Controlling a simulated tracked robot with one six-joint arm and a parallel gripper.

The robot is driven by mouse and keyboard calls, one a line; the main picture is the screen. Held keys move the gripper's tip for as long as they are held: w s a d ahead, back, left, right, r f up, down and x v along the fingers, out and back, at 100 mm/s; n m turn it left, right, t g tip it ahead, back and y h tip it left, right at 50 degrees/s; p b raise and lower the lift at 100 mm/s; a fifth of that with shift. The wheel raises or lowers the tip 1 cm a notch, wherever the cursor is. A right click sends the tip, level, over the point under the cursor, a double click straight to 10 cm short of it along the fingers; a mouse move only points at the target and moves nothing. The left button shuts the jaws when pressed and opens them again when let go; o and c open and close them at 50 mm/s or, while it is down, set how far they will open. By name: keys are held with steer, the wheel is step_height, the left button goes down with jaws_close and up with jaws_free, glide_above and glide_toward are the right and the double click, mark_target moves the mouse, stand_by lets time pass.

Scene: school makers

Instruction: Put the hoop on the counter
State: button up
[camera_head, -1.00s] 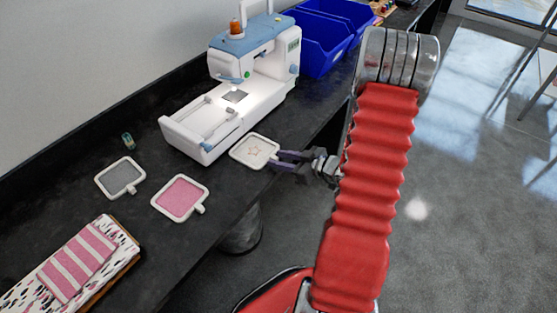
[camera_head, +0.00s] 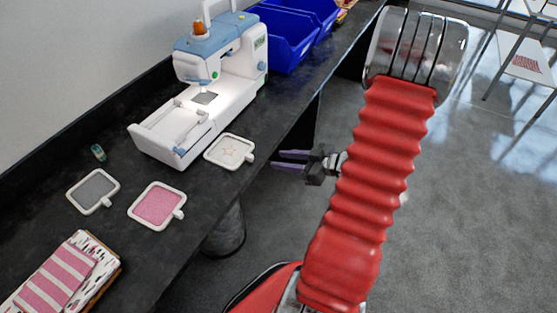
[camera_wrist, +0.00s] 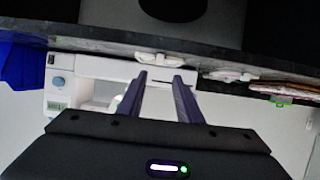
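A white-framed hoop (camera_head: 230,151) with a star pattern lies flat on the dark counter (camera_head: 120,225) in front of the sewing machine, its handle tab pointing to the counter's open edge. Two similar hoops lie nearby: one pink (camera_head: 155,204) and one grey (camera_head: 94,190). My gripper (camera_head: 274,160) is off the counter edge, right of the star hoop and apart from it. Its two purple fingers are spread with nothing between them. In the wrist view my gripper (camera_wrist: 162,75) points at the counter edge, where a white hoop rim (camera_wrist: 160,59) shows just beyond the fingertips.
A white and blue sewing machine (camera_head: 163,138) stands behind the star hoop. Blue bins (camera_head: 290,40) stand farther along the counter. A small green spool (camera_head: 98,152) and striped pink fabric (camera_head: 58,280) lie at the left. Open floor (camera_head: 440,210) is to the right.

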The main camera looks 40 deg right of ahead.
stand_by(0.7)
steer(key=w+d+r+g+h, duration=0.2)
steer(key=w+d+r+h, duration=0.1)
steer(key=w+r+h, duration=0.4)
steer(key=a+r+m+g+h, duration=0.1)
steer(key=a+r+m+h, duration=0.3)
steer(key=r, duration=0.6)
steer(key=s+a+r+g+y, duration=0.2)
steer(key=s+a, duration=0.6)
steer(key=a, duration=0.5)
steer(key=s+a+r+g+y, duration=0.2)
steer(key=s+a, duration=0.6)
steer(key=a, duration=0.5)
steer(key=shift+r+y, duration=0.5)
steer(key=shift+y, duration=0.7)
